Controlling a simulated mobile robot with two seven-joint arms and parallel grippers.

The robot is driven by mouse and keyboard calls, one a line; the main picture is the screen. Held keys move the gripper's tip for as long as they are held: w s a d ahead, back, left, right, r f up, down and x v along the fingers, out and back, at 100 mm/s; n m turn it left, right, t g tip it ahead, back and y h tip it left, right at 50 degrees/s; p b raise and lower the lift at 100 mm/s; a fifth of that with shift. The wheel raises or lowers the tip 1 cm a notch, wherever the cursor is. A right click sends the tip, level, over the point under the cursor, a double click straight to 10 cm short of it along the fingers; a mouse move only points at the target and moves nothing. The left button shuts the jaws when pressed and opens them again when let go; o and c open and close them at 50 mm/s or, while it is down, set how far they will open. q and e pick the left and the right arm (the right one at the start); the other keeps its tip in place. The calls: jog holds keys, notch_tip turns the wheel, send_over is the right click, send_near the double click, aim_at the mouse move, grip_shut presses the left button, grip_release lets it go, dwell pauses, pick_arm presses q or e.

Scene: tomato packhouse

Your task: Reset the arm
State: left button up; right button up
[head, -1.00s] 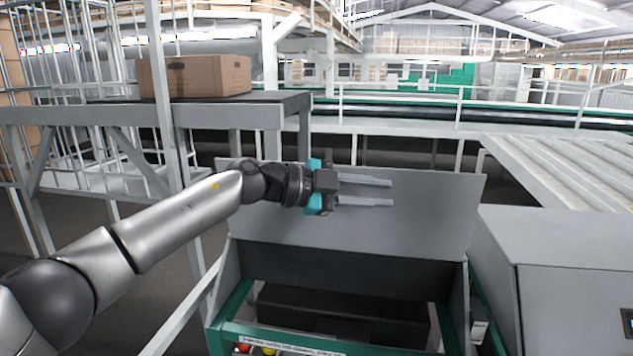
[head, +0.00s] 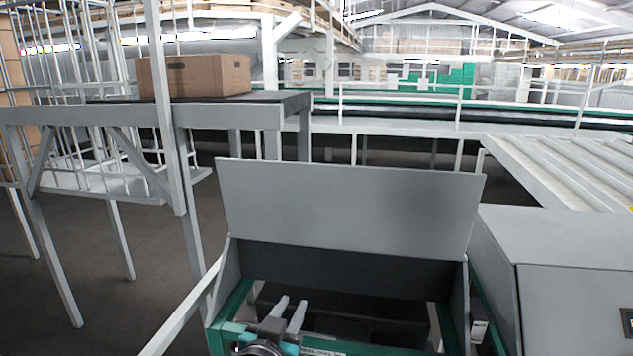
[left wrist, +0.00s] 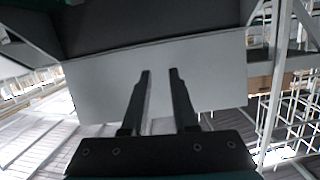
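My left gripper (head: 289,314) shows at the bottom of the head view, low over the near end of the open bin with the green frame. Its two grey fingers stand apart with nothing between them. In the left wrist view the same fingers (left wrist: 160,85) are spread and empty in front of a grey panel (left wrist: 90,85). Most of my left arm is out of the head view. My right gripper is in neither view.
The bin's raised grey panel (head: 350,205) stands behind the gripper, with a green frame rail (head: 228,312) at left. A grey cabinet (head: 570,290) is at right. A cardboard box (head: 195,77) sits on a bench at left. A roller conveyor (head: 570,170) lies far right.

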pick_arm(q)
jog(key=s+a+f+g+y, duration=0.1)
jog(key=s+a+f+g, duration=0.35)
jog(key=s, duration=0.55)
jog(key=s+a+f+n+g+y, duration=0.1)
jog(key=s+a+f+g, duration=0.2)
jog(key=s+f, duration=0.45)
jog(key=s+a+f+g+y, duration=0.1)
jog(key=s+a+f+g, duration=0.3)
jog(key=s, duration=0.7)
notch_tip(320, 180, down, 30)
jog(key=s+f+g+b, duration=0.1)
jog(key=s+g+b, duration=0.15)
jog(key=b, duration=0.55)
jog(key=s+a+f+b, duration=0.1)
jog(key=s+f+b, duration=0.2)
jog(key=s+f, duration=0.4)
jog(key=s+a+f+b, duration=0.1)
jog(key=s+f+b, duration=0.3)
jog(key=s+f, duration=0.4)
notch_tip(320, 180, down, 6)
jog(key=shift+s+a+r, duration=0.2)
jog(key=shift+s+a, duration=0.05)
jog(key=shift+a, duration=0.15)
